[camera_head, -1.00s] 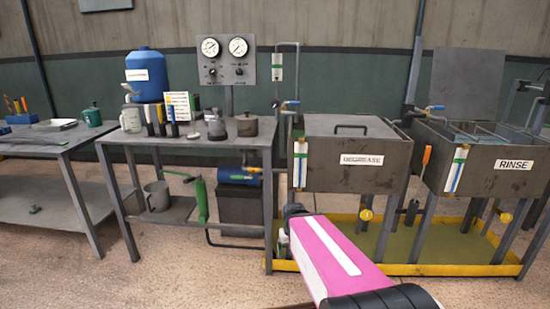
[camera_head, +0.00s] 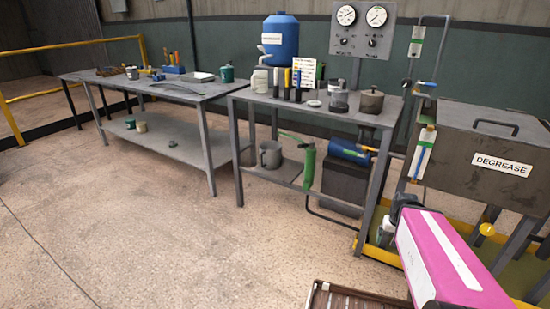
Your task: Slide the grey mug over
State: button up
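A grey mug-like vessel with a handle (camera_head: 270,155) stands upright on the lower shelf of the middle table. A small pale mug (camera_head: 132,73) stands on top of the left table; its exact colour is hard to tell at this distance. My pink and white arm (camera_head: 450,262) reaches in at the lower right. The dark end of my arm shows in front of the degrease tank's stand, well to the right of both vessels. The fingers are too small and partly hidden to read.
The left table (camera_head: 150,88) also bears a green mug (camera_head: 227,74) and a blue tool holder. The middle table carries a blue drum (camera_head: 281,38), bottles and pots. A slatted brown surface (camera_head: 345,297) shows at the bottom. Open floor (camera_head: 130,225) lies in front of the left table.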

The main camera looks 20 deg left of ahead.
aim_at(269, 157)
jog(key=i+j+u, duration=0.4)
jog(key=i+j, duration=0.45)
jog(key=i+j+u, duration=0.35)
jog(key=i+j, duration=0.45)
jog(key=i, duration=0.15)
